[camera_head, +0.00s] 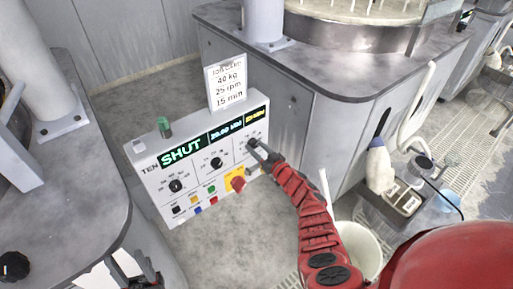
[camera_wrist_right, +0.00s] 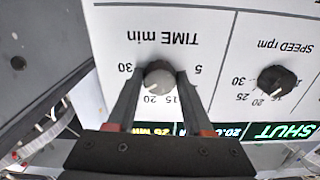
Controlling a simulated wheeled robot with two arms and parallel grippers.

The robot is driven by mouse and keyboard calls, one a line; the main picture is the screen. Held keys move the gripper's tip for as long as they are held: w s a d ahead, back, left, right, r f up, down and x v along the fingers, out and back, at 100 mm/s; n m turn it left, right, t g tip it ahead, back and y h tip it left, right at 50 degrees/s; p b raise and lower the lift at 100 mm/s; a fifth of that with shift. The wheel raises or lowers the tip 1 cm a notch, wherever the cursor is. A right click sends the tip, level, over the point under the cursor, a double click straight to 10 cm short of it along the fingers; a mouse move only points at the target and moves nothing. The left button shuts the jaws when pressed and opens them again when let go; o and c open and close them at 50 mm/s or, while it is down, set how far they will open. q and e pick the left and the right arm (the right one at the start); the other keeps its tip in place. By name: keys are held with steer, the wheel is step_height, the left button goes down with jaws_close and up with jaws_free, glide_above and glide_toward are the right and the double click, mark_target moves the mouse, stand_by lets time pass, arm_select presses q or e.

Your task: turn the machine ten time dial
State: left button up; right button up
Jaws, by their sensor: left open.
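The white machine ten panel (camera_head: 160,193) stands on the floor, marked TEN, with a green SHUT display. The white mark points near 20. My left gripper (camera_head: 145,281) is open at the bottom edge, mostly cut off.
The speed dial (camera_wrist_right: 277,80) is beside the time dial. A red button on yellow (camera_head: 237,183) is below my right gripper. Grey machines stand either side; a white bucket (camera_head: 358,238) is at right.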

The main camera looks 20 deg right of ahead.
jaws_close()
steer(key=shift+f+n, duration=0.1)
steer(key=shift+n, duration=0.3)
steer(key=n+b, duration=0.3)
steer(key=n, duration=0.1)
steer(key=shift+n, duration=0.3)
steer(key=shift+f+n+b, duration=0.1)
steer(key=shift+n+b, duration=0.45)
steer(key=shift+n, duration=0.45)
steer(key=n+b, duration=0.4)
steer(key=n, duration=0.1)
steer(key=shift+d, duration=0.1)
steer(key=shift+n+b, duration=0.65)
steer(key=shift+n, duration=0.45)
steer(key=shift+r+n+b, duration=0.25)
steer(key=shift+n+b, duration=0.15)
steer(key=shift+n, duration=0.2)
